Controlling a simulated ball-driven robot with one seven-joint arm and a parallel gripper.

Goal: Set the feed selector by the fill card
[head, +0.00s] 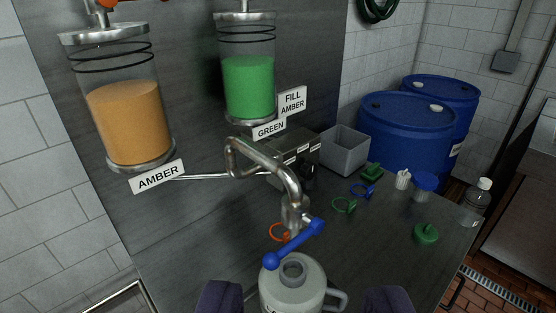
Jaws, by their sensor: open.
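The fill card (292,101) reads "FILL AMBER" and is fixed beside the green tank. A dark box (318,150) with small pale labels and a dark knob (308,170) stands behind the bent pipe; it looks like the feed selector. The knob's setting and the labels' text are too small to read. The tank marked AMBER (125,120) holds orange liquid; the tank marked GREEN (248,85) holds green liquid. My gripper (304,298) is open at the bottom edge, its dark fingers apart on either side of a grey jug (291,290). Whether they touch it is unclear.
A metal spout (293,205) with a blue lever (293,243) hangs above the jug and partly in front of the box. A grey bin (345,150), coloured rings, caps and a clear bottle (476,203) stand right. Blue drums (405,130) stand behind.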

